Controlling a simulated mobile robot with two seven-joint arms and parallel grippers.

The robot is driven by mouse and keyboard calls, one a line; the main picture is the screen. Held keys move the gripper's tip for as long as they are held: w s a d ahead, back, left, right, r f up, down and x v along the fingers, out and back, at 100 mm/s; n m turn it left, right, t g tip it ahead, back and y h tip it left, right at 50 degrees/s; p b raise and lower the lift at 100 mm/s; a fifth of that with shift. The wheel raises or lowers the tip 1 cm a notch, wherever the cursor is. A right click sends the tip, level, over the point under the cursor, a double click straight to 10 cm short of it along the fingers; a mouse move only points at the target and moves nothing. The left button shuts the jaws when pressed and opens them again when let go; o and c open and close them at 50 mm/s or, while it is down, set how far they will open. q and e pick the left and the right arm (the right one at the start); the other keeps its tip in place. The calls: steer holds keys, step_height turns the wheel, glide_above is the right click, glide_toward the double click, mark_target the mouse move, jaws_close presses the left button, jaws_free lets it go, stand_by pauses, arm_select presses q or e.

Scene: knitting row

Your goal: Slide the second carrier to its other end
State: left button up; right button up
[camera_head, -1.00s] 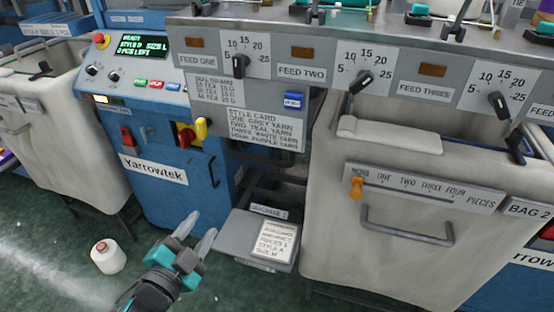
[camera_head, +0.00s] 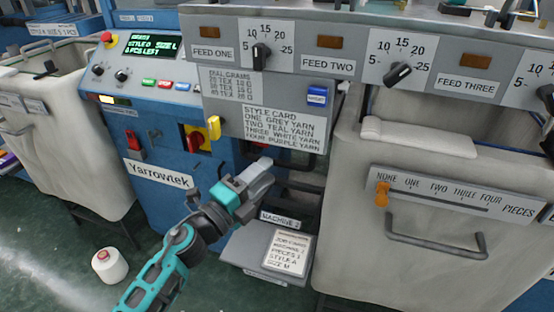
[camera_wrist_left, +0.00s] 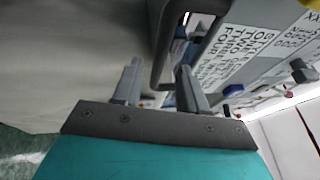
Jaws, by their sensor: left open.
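My left gripper (camera_head: 262,170) is open and empty. In the head view it is in front of the blue machine (camera_head: 160,215), just below the style card (camera_head: 285,128) and left of the big beige bag (camera_head: 345,225). In the left wrist view its two fingers (camera_wrist_left: 160,88) stand apart, with a dark bar (camera_wrist_left: 170,60) beyond and between them; I cannot tell whether they touch it. I cannot make out the second carrier for sure; only the lower parts of fittings show along the top edge of the head view. My right gripper is not in view.
The grey panel (camera_head: 225,38) carries several feed dials. An orange slider (camera_head: 382,194) sits at the left end of the bag's scale, above a handle (camera_head: 435,240). A grey box with a job card (camera_head: 285,253) stands low. A white cone (camera_head: 110,265) stands on the green floor.

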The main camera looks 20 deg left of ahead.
mark_target(277, 163)
arm_select(q)
steer(key=x, duration=0.4)
steer(key=shift+w+d, duration=0.2)
steer(key=shift+w, duration=0.15)
jaws_close()
stand_by(0.3)
